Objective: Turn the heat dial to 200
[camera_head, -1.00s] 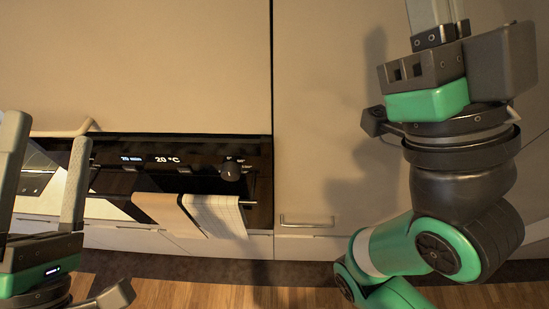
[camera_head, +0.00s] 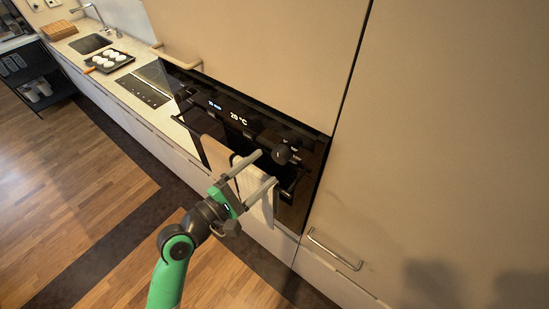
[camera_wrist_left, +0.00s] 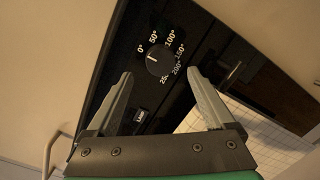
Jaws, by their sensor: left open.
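The heat dial (camera_head: 282,154) is a round black knob at the right of the black oven panel. In the left wrist view the dial (camera_wrist_left: 160,60) is ringed by white marks from 0° to 250°. Its white line points to the low end, between 0° and 50°. The oven display (camera_head: 238,118) reads 20 °C. My left gripper (camera_head: 268,167) is open and empty in front of the panel. In the left wrist view its fingers (camera_wrist_left: 159,73) stand on either side below the dial, apart from it. My right gripper is out of view.
Cloths (camera_head: 256,196) hang on the oven handle just below the panel. A tall cabinet (camera_head: 430,150) with a metal handle (camera_head: 334,249) stands at the right. A counter with a cooktop (camera_head: 143,89) and a tray (camera_head: 110,61) runs to the back left. The floor at left is clear.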

